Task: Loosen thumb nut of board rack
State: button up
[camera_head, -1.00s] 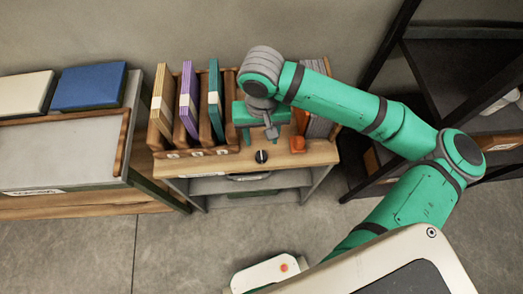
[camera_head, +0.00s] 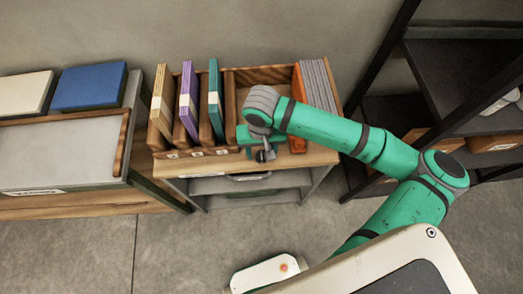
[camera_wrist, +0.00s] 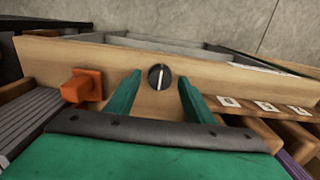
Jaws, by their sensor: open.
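The thumb nut (camera_wrist: 159,77) is a small round black knob with a white line, set in the pale wooden front of the board rack (camera_head: 188,163). In the head view it is a small dark spot (camera_head: 263,156) at my gripper's tip. My gripper (camera_wrist: 159,80) is open, its two green fingers on either side of the nut in the wrist view. I cannot tell whether they touch it. An orange block (camera_wrist: 82,88) sits on the wooden front left of the nut in the wrist view.
Upright boards, tan (camera_head: 160,103), purple (camera_head: 187,98) and teal (camera_head: 214,95), stand between wooden dividers. An orange plate (camera_head: 302,113) and grey boards (camera_head: 320,85) are at the right end. A black shelf (camera_head: 450,70) stands right; a tray table (camera_head: 62,155) stands left.

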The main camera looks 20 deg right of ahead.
jog(key=c, duration=1)
jog(key=shift+c, duration=0.2)
jog(key=shift+n, duration=0.3)
jog(key=n, duration=0.3)
jog(key=shift+n, duration=0.3)
jog(key=n, duration=0.4)
jog(key=shift+n, duration=0.3)
jog(key=n, duration=0.4)
jog(key=shift+n, duration=2.5)
